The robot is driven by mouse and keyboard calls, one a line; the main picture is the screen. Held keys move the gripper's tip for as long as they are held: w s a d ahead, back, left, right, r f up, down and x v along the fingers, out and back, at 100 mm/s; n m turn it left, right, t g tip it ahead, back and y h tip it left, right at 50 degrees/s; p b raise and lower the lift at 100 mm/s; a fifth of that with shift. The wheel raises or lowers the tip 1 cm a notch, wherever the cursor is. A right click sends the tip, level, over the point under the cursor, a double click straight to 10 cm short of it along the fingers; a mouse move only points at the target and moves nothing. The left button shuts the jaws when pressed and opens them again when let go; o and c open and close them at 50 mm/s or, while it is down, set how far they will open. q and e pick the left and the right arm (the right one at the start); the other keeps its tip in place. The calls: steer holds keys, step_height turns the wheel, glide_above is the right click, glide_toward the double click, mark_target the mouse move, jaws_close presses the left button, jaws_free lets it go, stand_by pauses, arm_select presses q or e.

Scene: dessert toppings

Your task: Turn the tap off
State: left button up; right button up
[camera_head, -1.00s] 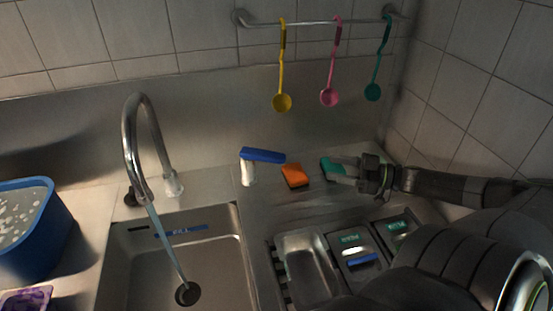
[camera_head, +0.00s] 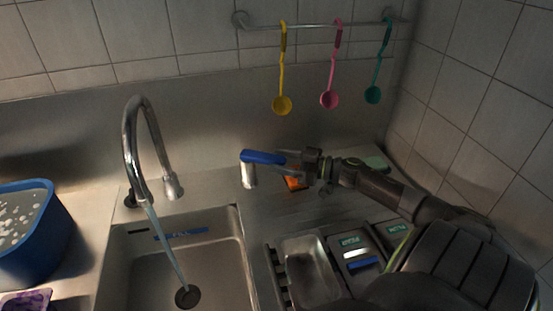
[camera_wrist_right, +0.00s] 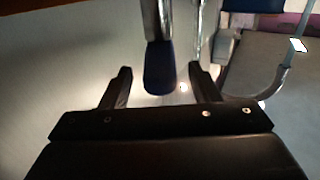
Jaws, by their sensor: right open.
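The tap's curved metal spout (camera_head: 131,140) stands behind the sink, and a stream of water (camera_head: 168,245) runs from it toward the drain. Its lever has a blue handle (camera_head: 258,157) on a short pale metal post (camera_head: 248,177), to the right of the spout. My right gripper (camera_head: 288,160) is open at the right end of the blue handle. In the right wrist view the blue handle (camera_wrist_right: 159,72) lies between the two spread fingers (camera_wrist_right: 162,82), and whether they touch it is unclear. My left gripper is not in view.
An orange sponge (camera_head: 294,184) lies partly hidden below my right gripper, and a green one (camera_head: 377,163) behind the arm. The sink (camera_head: 240,255) and a metal tray (camera_head: 303,248) are in front. A blue tub (camera_head: 45,240) stands left. Spoons hang above.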

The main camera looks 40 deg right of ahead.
steer(key=shift+x, duration=0.75)
jaws_close()
